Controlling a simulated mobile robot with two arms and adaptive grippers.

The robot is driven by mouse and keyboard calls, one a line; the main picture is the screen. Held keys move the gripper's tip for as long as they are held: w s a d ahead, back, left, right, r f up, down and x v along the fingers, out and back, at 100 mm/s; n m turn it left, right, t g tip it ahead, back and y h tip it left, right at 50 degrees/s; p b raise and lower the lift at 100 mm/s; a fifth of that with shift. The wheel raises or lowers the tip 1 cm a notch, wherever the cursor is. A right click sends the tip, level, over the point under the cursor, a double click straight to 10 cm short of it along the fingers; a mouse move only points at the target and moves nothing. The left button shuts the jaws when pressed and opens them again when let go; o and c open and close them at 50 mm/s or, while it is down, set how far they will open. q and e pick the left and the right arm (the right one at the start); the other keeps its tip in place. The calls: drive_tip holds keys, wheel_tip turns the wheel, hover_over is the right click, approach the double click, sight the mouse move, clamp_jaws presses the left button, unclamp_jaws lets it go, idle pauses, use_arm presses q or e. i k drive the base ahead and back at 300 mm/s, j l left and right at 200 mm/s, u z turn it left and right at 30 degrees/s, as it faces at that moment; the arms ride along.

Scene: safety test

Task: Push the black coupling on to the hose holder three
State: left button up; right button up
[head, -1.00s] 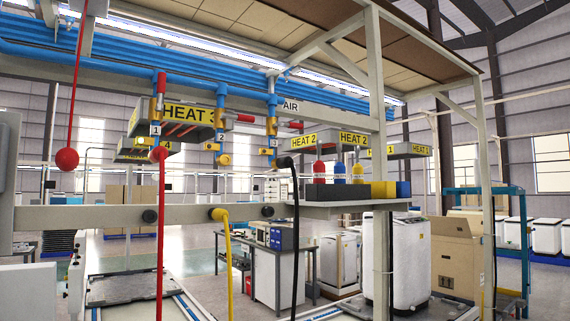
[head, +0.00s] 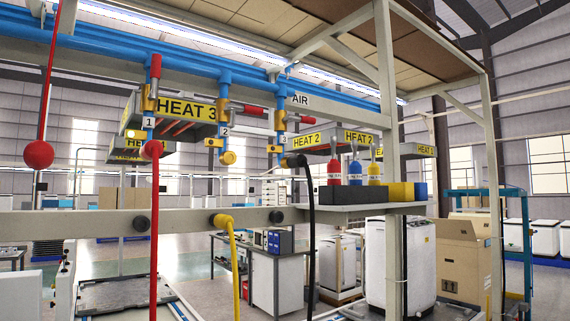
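The black coupling (head: 294,160) is at the top end of the black hose (head: 311,235), beside the lower outlet of the air drop marked 3 (head: 282,140). I cannot tell whether it is joined to that outlet. Hose holder three appears to be the rightmost black knob (head: 276,217) on the grey beam, below the coupling, with no hose on it. The yellow hose's coupling (head: 222,220) is at the middle holder. The red hose's coupling (head: 151,150) is at the drop marked 1. Neither of my grippers is in view.
The grey beam (head: 80,225) crosses in front. A shelf (head: 370,210) with red, blue and yellow bottles stands right of the black hose, by a grey post (head: 390,120). A red ball (head: 38,154) hangs at left. Blue pipes (head: 200,60) run overhead.

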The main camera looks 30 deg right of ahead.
sight(294, 162)
drive_tip(key=i+l, duration=0.1)
drive_tip(key=i, duration=0.35)
drive_tip(key=z, duration=1.7)
